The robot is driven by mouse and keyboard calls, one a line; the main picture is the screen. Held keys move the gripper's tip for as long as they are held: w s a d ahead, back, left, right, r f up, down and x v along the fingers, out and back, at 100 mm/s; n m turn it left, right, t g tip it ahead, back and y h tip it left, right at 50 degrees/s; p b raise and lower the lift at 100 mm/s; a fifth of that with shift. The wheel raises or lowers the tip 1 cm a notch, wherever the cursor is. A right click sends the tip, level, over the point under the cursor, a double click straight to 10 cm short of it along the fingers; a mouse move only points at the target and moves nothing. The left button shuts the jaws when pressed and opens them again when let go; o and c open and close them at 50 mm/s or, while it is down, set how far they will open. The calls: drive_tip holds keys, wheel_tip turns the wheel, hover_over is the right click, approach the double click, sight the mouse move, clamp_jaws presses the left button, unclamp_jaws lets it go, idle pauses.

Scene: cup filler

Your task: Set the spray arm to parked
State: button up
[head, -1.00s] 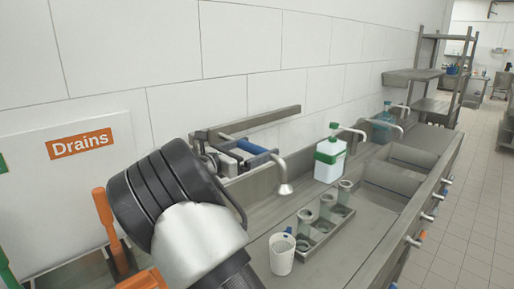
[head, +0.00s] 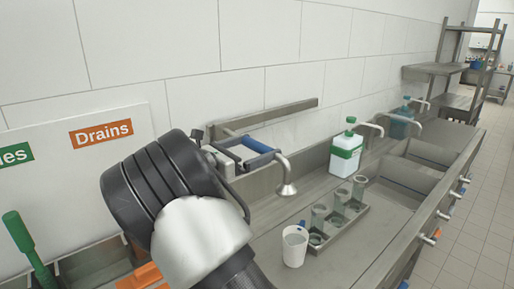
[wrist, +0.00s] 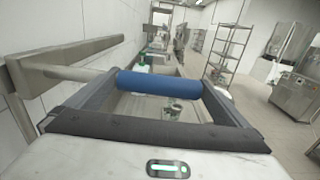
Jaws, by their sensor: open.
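The spray arm is a metal pipe that comes out from the wall rail, with a blue sleeve (head: 258,147) and a bent end with a nozzle (head: 287,188). The nozzle points down over the counter, behind the white cup in the head view. My gripper (head: 240,153) is at the sleeve. In the wrist view the blue sleeve (wrist: 158,85) lies crosswise between the ends of my two open fingers, one at each end of it. I cannot tell whether the fingers touch it. The pipe (wrist: 72,73) shows left of the sleeve, running to the rail.
A white cup (head: 295,247) and a tray (head: 345,228) of clear cups stand on the counter below. A green-and-white bottle (head: 346,155) stands behind them, near the sinks (head: 415,165). The metal rail (head: 280,114) runs along the wall close behind my gripper.

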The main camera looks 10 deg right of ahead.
drive_tip(key=b+v, duration=0.1)
drive_tip(key=v, duration=1.6)
drive_tip(key=shift+a, duration=0.1)
